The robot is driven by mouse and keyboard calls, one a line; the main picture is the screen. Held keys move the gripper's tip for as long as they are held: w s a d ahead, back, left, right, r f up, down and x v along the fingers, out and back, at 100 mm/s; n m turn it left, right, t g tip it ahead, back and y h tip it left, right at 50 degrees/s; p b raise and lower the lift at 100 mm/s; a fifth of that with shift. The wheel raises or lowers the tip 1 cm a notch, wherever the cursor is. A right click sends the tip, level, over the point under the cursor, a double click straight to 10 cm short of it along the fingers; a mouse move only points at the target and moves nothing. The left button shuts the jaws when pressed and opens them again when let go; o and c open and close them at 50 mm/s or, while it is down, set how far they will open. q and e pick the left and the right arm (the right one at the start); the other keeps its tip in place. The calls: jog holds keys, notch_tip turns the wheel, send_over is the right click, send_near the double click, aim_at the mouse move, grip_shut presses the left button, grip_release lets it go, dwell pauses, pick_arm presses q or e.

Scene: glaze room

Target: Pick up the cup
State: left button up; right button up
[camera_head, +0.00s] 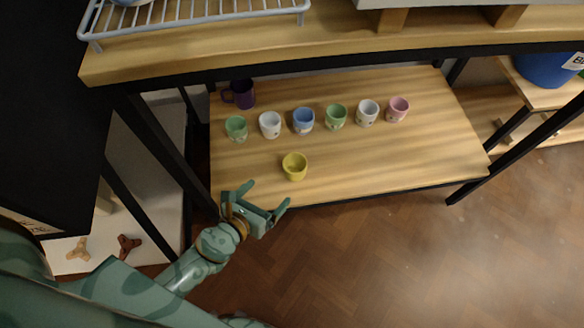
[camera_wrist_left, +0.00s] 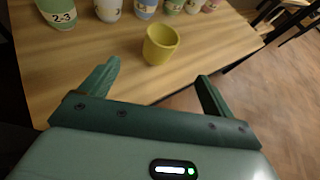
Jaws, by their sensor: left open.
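A yellow cup (camera_head: 294,167) stands upright on the lower wooden shelf, in front of a row of other cups. It also shows in the left wrist view (camera_wrist_left: 160,46), beyond and between the two fingers. My left gripper (camera_head: 263,195) is open and empty at the shelf's front edge, just short of the yellow cup and a little to its left, not touching it. My right gripper does not show in either view.
Several small cups, including a green one (camera_head: 236,129) and a pink one (camera_head: 397,109), stand in a row behind, with a dark purple mug (camera_head: 241,94) at the back left. An upper shelf (camera_head: 240,47) overhangs the back. The right part of the lower shelf (camera_head: 430,155) is clear.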

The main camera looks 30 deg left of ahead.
pick_arm(q)
jog(key=w+m, duration=0.1)
jog(key=w, duration=0.3)
jog(key=b, duration=0.2)
send_near(300, 159)
jog(key=x, duration=0.2)
jog(key=shift+w+f, duration=0.15)
jog(key=shift+f, duration=0.1)
jog(key=shift+w+d+f+b, duration=0.1)
jog(key=shift+w+f+b, duration=0.1)
jog(key=shift+w+b, duration=0.3)
jog(key=b+x, duration=0.1)
jog(key=x, duration=0.3)
jog(key=shift+w+f+b, duration=0.1)
jog(key=shift+w+b, duration=0.25)
jog(key=shift+w, duration=0.25)
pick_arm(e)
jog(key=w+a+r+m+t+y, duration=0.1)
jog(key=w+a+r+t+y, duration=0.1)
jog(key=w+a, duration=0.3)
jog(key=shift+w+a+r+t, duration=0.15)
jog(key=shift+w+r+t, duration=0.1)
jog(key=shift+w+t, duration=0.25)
pick_arm(q)
jog(key=c, duration=1.1)
